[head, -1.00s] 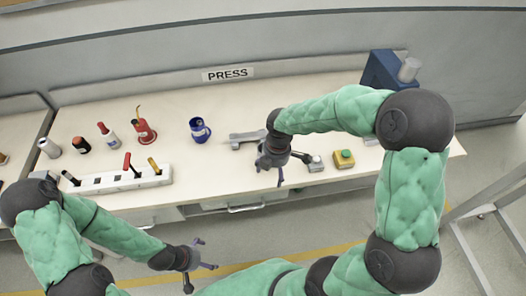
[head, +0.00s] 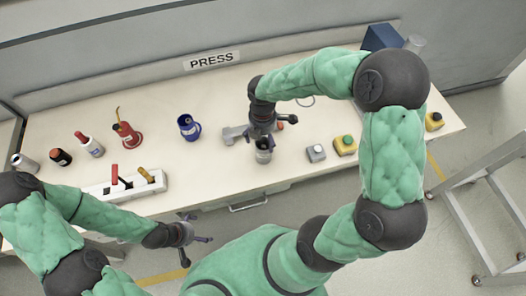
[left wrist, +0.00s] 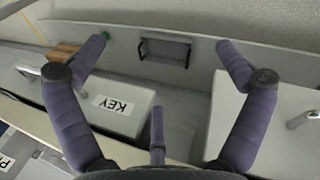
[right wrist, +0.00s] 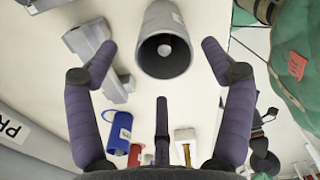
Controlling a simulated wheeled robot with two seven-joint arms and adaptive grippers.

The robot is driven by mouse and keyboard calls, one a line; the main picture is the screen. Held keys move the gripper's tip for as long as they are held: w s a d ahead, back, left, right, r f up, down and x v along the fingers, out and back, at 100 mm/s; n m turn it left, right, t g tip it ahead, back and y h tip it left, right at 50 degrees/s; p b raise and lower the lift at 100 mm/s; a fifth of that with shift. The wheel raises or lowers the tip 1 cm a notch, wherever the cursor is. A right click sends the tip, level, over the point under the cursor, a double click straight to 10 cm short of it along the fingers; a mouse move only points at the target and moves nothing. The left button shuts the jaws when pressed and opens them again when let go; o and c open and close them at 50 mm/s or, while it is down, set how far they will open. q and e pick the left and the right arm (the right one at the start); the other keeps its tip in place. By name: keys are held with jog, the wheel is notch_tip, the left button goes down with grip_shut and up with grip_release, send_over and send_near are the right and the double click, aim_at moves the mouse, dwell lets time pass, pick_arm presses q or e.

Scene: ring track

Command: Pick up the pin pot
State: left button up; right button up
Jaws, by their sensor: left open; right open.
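The pin pot is most likely the grey cup (head: 264,155) near the front edge of the bench. In the right wrist view this grey pot (right wrist: 166,42) shows its open, dark mouth with a pale round thing inside. My right gripper (head: 266,137) is over the pot and covers part of it in the head view. In the right wrist view my right gripper (right wrist: 160,50) is open, its fingertips on either side of the pot with gaps showing. My left gripper (head: 188,232) is open and empty in front of the bench; it also shows in the left wrist view (left wrist: 160,60).
A grey metal bracket (head: 235,134) lies just left of the pot. A blue mug (head: 188,127), red oil can (head: 126,134) and tool block (head: 98,192) stand further left. A grey switch box (head: 316,153) and yellow button box (head: 345,146) are to the right.

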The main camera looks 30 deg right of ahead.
aim_at(263, 146)
jog(key=shift+f, duration=0.6)
jog(key=shift+s+f, duration=0.1)
jog(key=shift+f, duration=0.35)
notch_tip(263, 146, down, 4)
jog(key=shift+s+f+b, duration=0.15)
jog(key=shift+b, duration=0.95)
jog(key=shift+c, duration=0.3)
jog(key=c, duration=1.2)
